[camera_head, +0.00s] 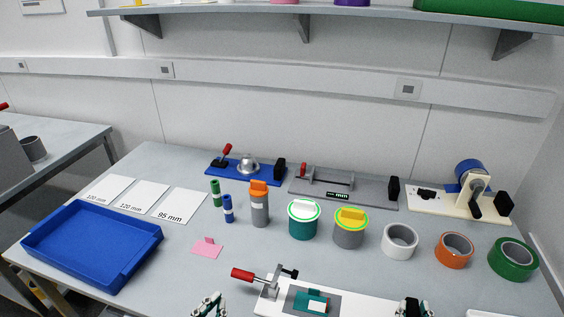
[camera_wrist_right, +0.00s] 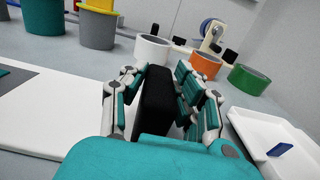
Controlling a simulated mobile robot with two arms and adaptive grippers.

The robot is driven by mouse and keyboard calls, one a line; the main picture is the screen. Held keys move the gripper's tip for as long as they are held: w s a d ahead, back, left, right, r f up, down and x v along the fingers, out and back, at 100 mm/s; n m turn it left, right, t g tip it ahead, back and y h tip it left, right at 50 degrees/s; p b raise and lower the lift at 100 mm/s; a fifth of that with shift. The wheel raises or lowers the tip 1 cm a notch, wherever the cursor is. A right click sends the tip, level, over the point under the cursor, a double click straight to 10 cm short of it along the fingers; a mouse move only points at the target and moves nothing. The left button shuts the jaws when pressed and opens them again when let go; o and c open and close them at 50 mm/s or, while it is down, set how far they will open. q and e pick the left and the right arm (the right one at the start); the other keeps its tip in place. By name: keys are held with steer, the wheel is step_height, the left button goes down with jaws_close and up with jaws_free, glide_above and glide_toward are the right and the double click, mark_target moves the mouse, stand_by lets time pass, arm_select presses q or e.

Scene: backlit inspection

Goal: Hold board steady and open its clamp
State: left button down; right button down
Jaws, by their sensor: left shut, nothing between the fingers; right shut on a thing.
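The white board (camera_head: 356,306) lies at the table's front edge. Its metal clamp (camera_head: 275,282) is at the left end, with a red handle (camera_head: 242,274) pointing left, nearly level, and a black tip. A grey pad with a teal piece (camera_head: 312,299) lies right of the clamp. A black block (camera_wrist_right: 154,101) stands at the board's right end. My right gripper (camera_head: 413,306) is shut on this block; the right wrist view shows its fingers on both sides. My left gripper (camera_head: 208,304) is shut and empty, left of the board and apart from the handle.
A pink card (camera_head: 206,249) lies behind my left gripper, and a blue tray (camera_head: 92,245) is at the left. Jars (camera_head: 303,219) and tape rolls (camera_head: 400,241) stand behind the board. A white tray (camera_wrist_right: 262,125) is right of my right gripper.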

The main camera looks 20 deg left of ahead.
steer(key=shift+s+f, duration=0.1)
steer(key=shift+f, duration=0.15)
steer(key=c, duration=1.3)
jaws_free()
steer(key=o, duration=0.4)
steer(key=shift+r, duration=0.15)
